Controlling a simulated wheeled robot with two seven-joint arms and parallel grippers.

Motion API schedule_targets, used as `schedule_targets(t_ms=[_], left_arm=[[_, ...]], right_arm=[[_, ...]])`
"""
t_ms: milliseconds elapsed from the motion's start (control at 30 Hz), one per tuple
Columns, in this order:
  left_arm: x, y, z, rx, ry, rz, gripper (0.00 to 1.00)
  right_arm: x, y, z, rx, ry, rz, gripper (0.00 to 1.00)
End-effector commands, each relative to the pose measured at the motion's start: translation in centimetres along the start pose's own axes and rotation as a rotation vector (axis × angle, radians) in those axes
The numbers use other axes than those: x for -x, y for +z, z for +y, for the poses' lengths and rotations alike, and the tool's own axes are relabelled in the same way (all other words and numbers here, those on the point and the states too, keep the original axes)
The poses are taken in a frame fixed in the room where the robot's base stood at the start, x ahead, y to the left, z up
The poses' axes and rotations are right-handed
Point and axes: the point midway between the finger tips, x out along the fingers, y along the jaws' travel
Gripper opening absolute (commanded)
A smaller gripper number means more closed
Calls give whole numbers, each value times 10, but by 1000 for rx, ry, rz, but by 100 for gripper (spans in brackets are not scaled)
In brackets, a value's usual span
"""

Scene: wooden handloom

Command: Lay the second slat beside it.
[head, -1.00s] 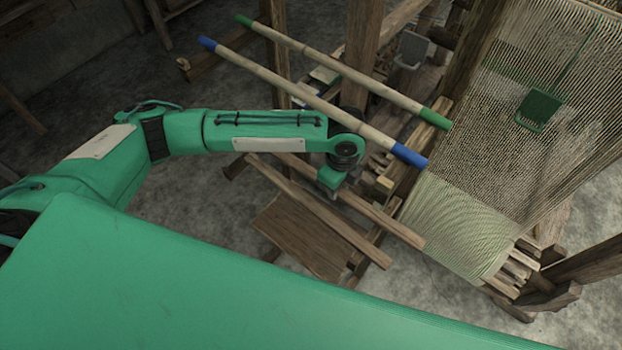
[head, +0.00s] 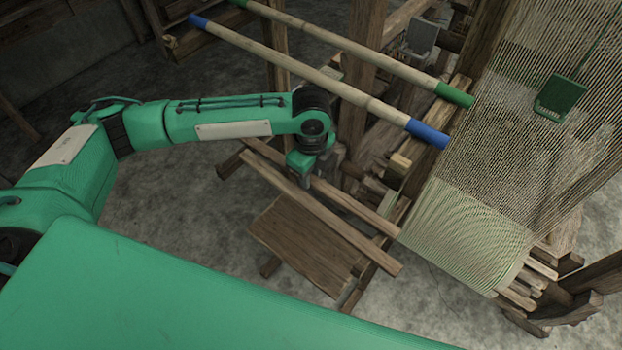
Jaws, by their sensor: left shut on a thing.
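My left gripper (head: 304,177) points down and is shut on a long brown wooden slat (head: 352,207), near its middle-left part. The jaws are partly hidden by the wrist. The slat slants from upper left to lower right, its lower end by the pale threads. A second brown slat (head: 345,235) lies just to its lower left, nearly parallel, with a narrow gap between them. I cannot tell exactly what this one rests on. My right gripper is not in view.
Two long pale poles, one with blue ends (head: 310,77) and one with green ends (head: 350,50), slant above my arm towards the loom. A brown board (head: 300,245) sits below the slats. The loom's threads (head: 465,235) and posts fill the right. Grey floor is clear at left.

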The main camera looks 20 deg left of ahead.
Motion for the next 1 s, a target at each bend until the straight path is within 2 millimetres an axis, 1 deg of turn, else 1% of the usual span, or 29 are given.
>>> schedule_targets(t_ms=[33,367,400,433,467,767,867,1000], left_arm=[[-2,0,0,0,-1,0,3],[-2,0,0,0,0,0,3],[-3,0,0,0,0,0,29],[-3,0,0,0,0,0,34],[-3,0,0,0,0,0,36],[-1,0,0,0,-1,0,36],[9,0,-1,0,-4,1,36],[32,0,-1,-1,-4,0,36]], right_arm=[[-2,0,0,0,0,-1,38],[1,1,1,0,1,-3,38],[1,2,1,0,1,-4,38],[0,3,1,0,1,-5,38],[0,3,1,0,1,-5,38],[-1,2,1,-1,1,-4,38],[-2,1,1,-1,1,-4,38],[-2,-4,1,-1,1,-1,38]])
